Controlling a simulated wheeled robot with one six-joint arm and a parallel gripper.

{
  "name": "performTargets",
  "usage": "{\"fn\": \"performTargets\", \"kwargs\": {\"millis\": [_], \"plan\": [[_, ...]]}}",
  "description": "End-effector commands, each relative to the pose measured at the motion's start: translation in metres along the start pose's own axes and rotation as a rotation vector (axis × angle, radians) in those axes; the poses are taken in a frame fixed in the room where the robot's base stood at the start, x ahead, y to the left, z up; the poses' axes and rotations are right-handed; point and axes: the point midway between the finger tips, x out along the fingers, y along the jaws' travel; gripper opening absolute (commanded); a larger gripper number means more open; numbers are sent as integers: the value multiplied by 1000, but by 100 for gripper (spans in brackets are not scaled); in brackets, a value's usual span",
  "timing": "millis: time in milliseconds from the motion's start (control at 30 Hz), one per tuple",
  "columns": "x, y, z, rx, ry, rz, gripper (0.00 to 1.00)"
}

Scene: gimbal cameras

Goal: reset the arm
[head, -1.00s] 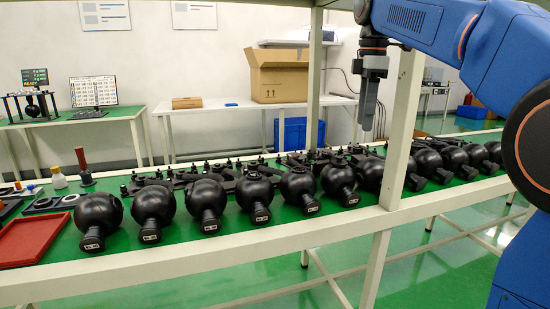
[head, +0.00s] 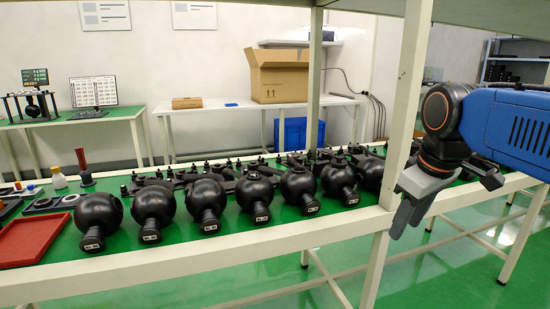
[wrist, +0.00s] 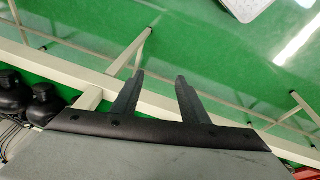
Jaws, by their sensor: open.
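My gripper (head: 408,215) is at the right in the head view, in front of the bench's front rail and just right of the white upright post. It points downward. In the wrist view my gripper (wrist: 158,95) shows two dark fingers spread apart with nothing between them. Behind the fingers are a white rail and green floor. My blue arm comes in from the right edge of the head view and hides the right part of the bench.
A row of black gimbal cameras (head: 254,200) lies on the green bench (head: 330,220). A white post (head: 400,130) stands close to my gripper. A red tray (head: 38,240) is at the left. A cardboard box (head: 278,76) sits on a rear table. The floor in front is clear.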

Motion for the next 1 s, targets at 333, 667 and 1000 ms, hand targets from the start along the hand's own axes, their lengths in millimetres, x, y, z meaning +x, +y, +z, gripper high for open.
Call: {"fn": "performTargets", "kwargs": {"millis": [333,667,1000], "plan": [[85,-44,102,364,90,38,40],[122,-61,138,506,129,45,40],[121,-60,138,506,128,45,40]]}}
